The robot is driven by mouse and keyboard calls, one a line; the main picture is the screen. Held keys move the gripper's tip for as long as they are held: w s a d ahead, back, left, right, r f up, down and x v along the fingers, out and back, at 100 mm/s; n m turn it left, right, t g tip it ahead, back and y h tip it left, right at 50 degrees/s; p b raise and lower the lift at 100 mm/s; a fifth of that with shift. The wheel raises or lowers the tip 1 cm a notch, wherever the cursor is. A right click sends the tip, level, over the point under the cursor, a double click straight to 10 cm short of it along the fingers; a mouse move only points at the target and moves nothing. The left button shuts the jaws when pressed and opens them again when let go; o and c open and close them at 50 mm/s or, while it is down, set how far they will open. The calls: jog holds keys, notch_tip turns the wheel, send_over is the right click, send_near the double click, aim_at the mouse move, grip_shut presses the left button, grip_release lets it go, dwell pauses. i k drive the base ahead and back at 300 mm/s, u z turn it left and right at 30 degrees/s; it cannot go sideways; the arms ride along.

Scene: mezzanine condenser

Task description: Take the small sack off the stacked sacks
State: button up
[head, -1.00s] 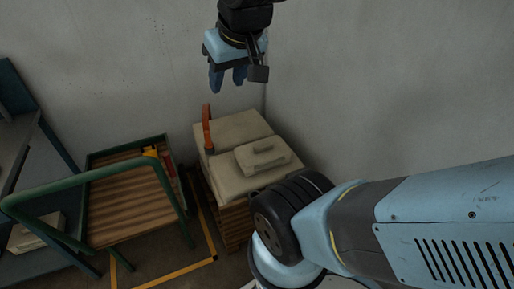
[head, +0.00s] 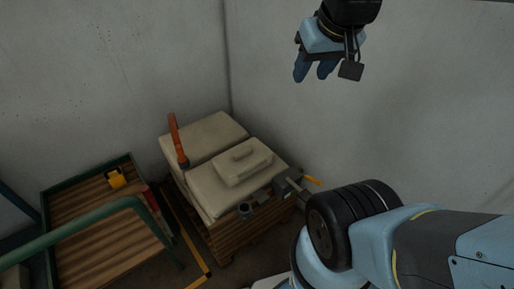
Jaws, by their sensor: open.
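The small sack (head: 230,177) is beige, with a raised grip-like lump on top. It lies flat on the right part of the stacked sacks (head: 203,138), which are larger, beige and rest on a wooden pallet (head: 225,243). My gripper (head: 314,77) is at the upper right, its blue fingers apart and pointing down. It is empty and stands clear of the small sack, higher in the picture and to its right.
An orange-handled tool (head: 178,140) stands at the stack's left side. A grey fitting with a yellow lever (head: 290,184) and a small grey cylinder (head: 245,210) are at its front edge. A green-framed cart (head: 85,214) carries a yellow item (head: 115,178). Walls close off the back.

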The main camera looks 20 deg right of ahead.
aim_at(235, 165)
jog(key=z, duration=0.05)
jog(key=i, duration=0.2)
jog(key=z, duration=2.2)
jog(key=k, duration=1.65)
jog(key=u, duration=1.5)
jog(key=i, duration=0.8)
